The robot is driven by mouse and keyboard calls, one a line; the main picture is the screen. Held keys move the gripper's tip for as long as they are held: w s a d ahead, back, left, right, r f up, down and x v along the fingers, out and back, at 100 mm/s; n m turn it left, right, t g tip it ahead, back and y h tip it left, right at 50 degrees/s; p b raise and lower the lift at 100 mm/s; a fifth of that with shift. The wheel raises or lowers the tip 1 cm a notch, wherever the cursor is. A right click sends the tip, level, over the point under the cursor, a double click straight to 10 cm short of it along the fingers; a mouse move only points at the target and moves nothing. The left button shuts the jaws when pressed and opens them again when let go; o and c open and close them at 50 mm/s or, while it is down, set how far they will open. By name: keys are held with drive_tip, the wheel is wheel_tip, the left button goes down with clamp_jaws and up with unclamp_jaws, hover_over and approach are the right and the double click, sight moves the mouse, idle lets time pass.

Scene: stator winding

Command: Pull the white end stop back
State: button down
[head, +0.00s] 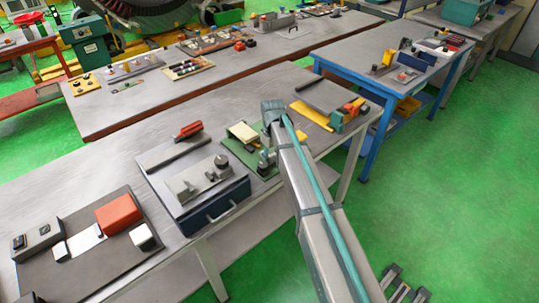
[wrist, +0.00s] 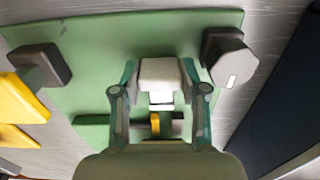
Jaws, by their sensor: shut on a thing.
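In the wrist view my gripper (wrist: 160,88) has a finger on each side of a pale block, the white end stop (wrist: 160,73), and is shut on it. The end stop stands over a green plate (wrist: 95,50). A small white piece, a yellow knob (wrist: 155,122) and a dark bar (wrist: 178,122) show just below it, between the fingers. In the head view my gripper (head: 266,157) is low at the green plate (head: 238,150) on the near bench. My arm hides part of that place, and the end stop cannot be made out there.
Dark blocks stand on the plate left (wrist: 42,65) and right (wrist: 228,58) of the fingers. In the head view a cream block (head: 242,132) is beside my gripper. A blue box (head: 205,195) stands left, and yellow parts (head: 312,114) lie right.

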drive_tip(key=shift+s+d, duration=1)
drive_tip(key=shift+s, duration=0.05)
drive_tip(key=shift+w, duration=0.1)
drive_tip(key=c, duration=0.9)
unclamp_jaws()
drive_tip(key=shift+a, duration=0.1)
